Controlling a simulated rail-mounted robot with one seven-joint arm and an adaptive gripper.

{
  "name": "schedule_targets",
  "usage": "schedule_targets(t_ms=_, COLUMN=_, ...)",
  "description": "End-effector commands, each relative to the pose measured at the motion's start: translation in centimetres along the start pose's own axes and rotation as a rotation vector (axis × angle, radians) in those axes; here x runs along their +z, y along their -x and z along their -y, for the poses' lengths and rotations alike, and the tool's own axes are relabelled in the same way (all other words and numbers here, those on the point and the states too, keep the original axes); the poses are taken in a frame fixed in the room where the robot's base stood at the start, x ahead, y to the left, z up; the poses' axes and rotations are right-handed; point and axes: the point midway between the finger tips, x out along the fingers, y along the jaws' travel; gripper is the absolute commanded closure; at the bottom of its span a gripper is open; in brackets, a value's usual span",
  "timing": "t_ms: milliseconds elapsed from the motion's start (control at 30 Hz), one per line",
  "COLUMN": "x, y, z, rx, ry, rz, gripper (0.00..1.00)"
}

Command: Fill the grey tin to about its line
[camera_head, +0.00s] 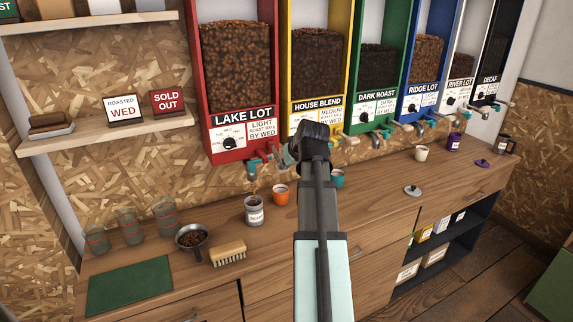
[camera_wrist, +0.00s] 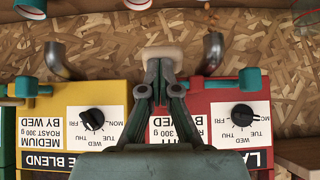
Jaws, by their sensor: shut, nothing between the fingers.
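The grey tin (camera_head: 255,213) stands upright on the wooden counter below the red LAKE LOT dispenser, with a pale label on its front. Its fill line and the level inside are too small to make out. My gripper (camera_wrist: 160,72) is shut and empty in the wrist view, in front of the border between the red LAKE LOT panel (camera_wrist: 225,125) and the yellow HOUSE BLEND panel (camera_wrist: 75,115). Teal tap handles (camera_wrist: 250,82) and metal spouts (camera_wrist: 213,52) lie either side of it, apart from the fingers. In the head view my arm hides part of the HOUSE BLEND tap area.
A grey lid (camera_head: 413,191) lies on the counter. A purple tin (camera_head: 454,142) stands farther right. The counter's front right is mostly clear.

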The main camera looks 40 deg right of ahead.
Motion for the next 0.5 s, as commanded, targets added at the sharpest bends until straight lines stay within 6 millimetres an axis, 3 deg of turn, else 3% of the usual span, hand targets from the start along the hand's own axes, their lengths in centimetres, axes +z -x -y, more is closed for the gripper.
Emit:
schedule_targets(t_ms=300, x=-1.3, y=4.6, z=0.6, rx=-0.005, ry=0.006, rz=-0.002, gripper=1.0)
schedule_targets(t_ms=500, x=-0.6, y=7.2, z=0.4, rx=-0.003, ry=0.006, rz=-0.004, gripper=1.0)
